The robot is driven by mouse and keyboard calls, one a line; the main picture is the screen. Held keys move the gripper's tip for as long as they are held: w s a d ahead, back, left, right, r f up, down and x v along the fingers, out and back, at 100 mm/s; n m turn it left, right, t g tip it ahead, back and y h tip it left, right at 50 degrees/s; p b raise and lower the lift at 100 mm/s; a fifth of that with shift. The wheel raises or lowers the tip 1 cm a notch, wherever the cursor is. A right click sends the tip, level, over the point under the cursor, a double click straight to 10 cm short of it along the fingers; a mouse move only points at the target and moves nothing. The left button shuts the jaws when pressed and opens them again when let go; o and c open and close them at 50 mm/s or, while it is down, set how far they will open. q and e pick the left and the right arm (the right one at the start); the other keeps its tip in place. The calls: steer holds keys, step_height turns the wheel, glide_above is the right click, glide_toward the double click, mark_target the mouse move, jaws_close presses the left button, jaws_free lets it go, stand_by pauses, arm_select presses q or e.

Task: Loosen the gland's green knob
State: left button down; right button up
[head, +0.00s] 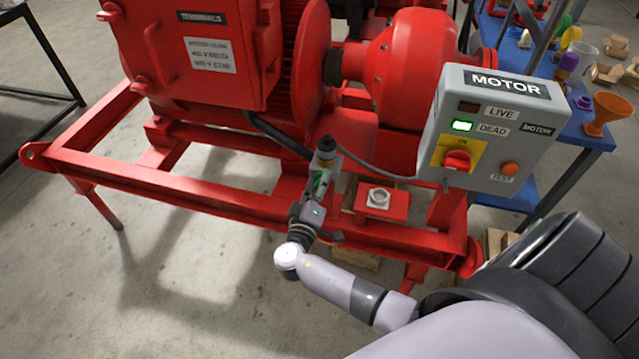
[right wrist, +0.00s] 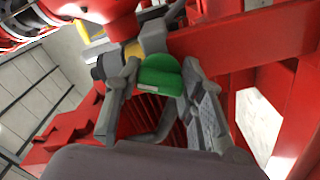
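The gland (head: 326,150) sticks up from the red pump skid in the head view, with a dark cap on top. Its green knob (right wrist: 160,76) shows in the right wrist view, below a grey and brass-coloured body. My right gripper (head: 317,188) reaches it from the front. In the right wrist view my right gripper (right wrist: 160,68) has one finger on each side of the green knob, and both fingertips appear to touch it. The fingers hide most of the knob in the head view. My left gripper is in neither view.
A grey motor box (head: 495,130) with a lit green DEAD lamp stands right of the gland. A red plate with a white fitting (head: 378,197) sits close to my right gripper. Red frame rails (head: 200,195) surround the gland.

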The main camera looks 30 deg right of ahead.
steer(key=c, duration=0.5)
steer(key=shift+c, duration=0.2)
